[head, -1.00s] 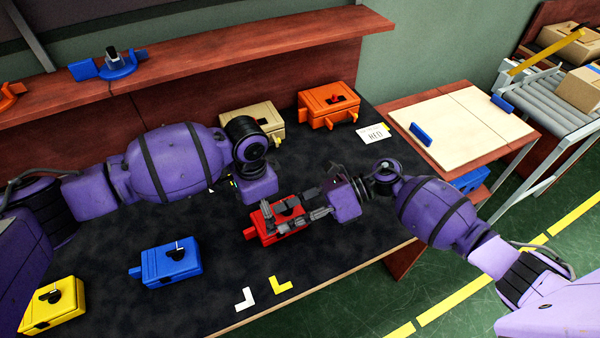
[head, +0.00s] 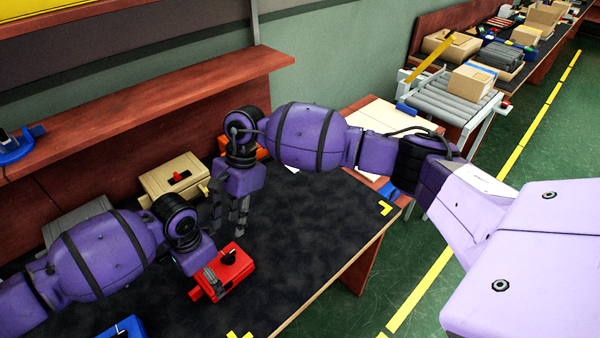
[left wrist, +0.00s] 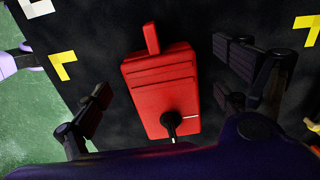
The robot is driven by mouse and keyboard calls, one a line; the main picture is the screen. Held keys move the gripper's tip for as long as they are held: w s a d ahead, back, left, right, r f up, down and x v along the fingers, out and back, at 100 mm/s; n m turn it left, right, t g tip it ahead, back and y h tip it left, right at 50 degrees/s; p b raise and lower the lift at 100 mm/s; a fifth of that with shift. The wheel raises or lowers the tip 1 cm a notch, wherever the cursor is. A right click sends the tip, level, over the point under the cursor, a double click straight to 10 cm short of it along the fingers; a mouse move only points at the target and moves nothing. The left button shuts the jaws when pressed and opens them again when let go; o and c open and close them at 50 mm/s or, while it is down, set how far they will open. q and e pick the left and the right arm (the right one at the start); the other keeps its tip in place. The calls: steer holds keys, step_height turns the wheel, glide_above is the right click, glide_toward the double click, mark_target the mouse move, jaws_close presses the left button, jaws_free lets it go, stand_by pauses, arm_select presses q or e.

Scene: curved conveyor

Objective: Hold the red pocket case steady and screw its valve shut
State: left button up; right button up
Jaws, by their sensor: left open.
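The red pocket case (head: 236,275) lies on the dark mat, with a black valve knob (head: 229,257) on top. In the left wrist view the red case (left wrist: 162,85) lies between my open left fingers (left wrist: 165,80), with visible gaps on both sides. Its black valve (left wrist: 172,121) is at the near end, beside a white mark. In the head view my left gripper (head: 203,267) is close over the case's left side, its fingers mostly hidden. My right gripper (head: 230,218) hangs behind the case, fingers down, spread and empty, clear of the valve.
A beige case (head: 172,182) and a mostly hidden orange case (head: 262,152) stand at the back. A grey case (head: 78,216) is partly behind my left arm. A blue case (head: 122,328) is at the bottom edge. The mat right of the red case is clear.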

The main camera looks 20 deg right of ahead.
arm_select(q)
steer(key=shift+f, duration=1.65)
steer(key=c, duration=1.6)
steer(key=shift+c, duration=0.2)
